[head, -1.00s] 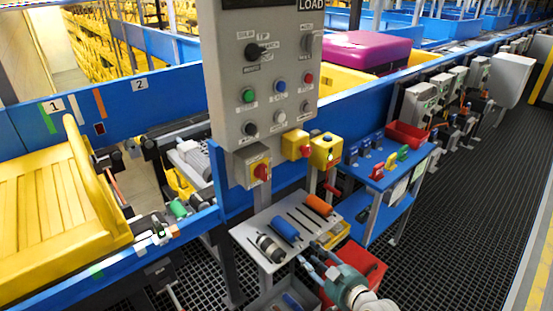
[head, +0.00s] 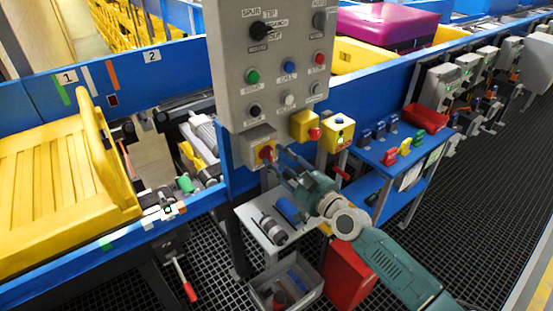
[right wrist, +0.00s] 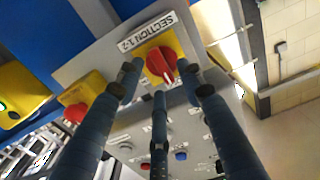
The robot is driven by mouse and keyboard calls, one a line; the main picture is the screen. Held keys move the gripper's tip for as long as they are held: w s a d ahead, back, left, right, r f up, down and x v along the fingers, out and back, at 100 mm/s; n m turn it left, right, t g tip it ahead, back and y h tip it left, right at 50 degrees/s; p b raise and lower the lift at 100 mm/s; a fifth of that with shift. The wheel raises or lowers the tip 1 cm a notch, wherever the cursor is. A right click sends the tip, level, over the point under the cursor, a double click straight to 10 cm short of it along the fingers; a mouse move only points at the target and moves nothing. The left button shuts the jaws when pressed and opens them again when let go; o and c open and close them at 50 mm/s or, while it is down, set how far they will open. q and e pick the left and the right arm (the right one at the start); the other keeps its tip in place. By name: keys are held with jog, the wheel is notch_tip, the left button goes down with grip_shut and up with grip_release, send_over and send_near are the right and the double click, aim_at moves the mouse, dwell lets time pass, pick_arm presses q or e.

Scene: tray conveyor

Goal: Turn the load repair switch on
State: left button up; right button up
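A grey control panel (head: 228,75) carries black selector switches, including one at the upper left (head: 260,31) and one at the upper right (head: 320,20), plus several coloured buttons. I cannot make out a label reading repair. Below it is a red rotary switch (head: 266,153) on a yellow plate; it also shows in the right wrist view (right wrist: 161,62), under a label reading "SECTION 1-2". My right gripper (head: 279,164) is at this red switch, fingers spread around its lower side and empty. I cannot tell whether they touch it. My left gripper is not in view.
Two yellow boxes, one with a red button (head: 304,126) and one farther right (head: 338,133), sit close beside the switch. Below are a grey shelf (head: 250,215) with rollers, a grey bin (head: 268,298) and a red box (head: 346,275). A blue rail runs behind.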

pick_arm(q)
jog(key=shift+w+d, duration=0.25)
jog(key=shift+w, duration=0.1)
pick_arm(e)
jog(key=shift+w+a, duration=0.45)
jog(key=shift+w, duration=0.05)
grip_shut()
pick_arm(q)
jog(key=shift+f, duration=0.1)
